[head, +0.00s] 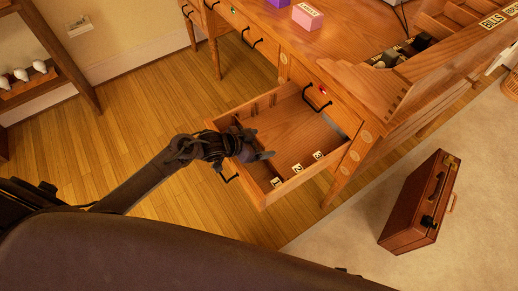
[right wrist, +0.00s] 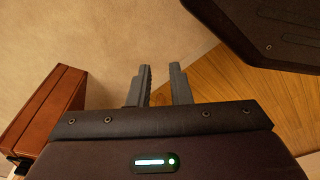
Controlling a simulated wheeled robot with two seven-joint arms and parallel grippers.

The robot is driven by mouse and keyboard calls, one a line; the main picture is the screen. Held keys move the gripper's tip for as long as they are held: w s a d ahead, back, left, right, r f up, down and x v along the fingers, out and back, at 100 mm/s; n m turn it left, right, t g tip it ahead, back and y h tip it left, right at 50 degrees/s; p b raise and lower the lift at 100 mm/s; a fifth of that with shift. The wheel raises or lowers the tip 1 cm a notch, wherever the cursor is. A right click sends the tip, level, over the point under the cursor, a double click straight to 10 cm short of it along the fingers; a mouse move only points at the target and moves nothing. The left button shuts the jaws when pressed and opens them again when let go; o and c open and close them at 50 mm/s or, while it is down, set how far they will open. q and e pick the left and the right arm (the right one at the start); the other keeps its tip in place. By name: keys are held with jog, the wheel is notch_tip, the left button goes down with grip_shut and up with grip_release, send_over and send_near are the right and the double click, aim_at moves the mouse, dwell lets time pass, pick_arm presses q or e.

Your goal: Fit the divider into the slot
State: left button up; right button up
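An open wooden drawer (head: 290,187) sticks out from the desk. Small labels 1, 2 and 3 (head: 297,168) run along its near inner side, and narrow upright slot strips (head: 272,100) show on its far inner side. My left gripper (head: 262,146) is over the left end of the drawer. Its dark fingers look spread, with nothing clearly between them. I cannot make out a separate divider in either view; the gripper hides part of the drawer. My right gripper (right wrist: 161,78) shows in the right wrist view, open and empty above the floor.
The desk (head: 270,35) carries a purple box (head: 277,3), a pink box (head: 307,16) and a sorter with a BILLS label (head: 492,20). A brown case (head: 420,203) stands on the pale rug and also shows in the right wrist view (right wrist: 45,110). Floor left of the drawer is clear.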

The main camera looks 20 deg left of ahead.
pick_arm(q)
jog(key=c, duration=1)
jog(key=shift+r, duration=0.15)
jog(key=shift+c, duration=0.2)
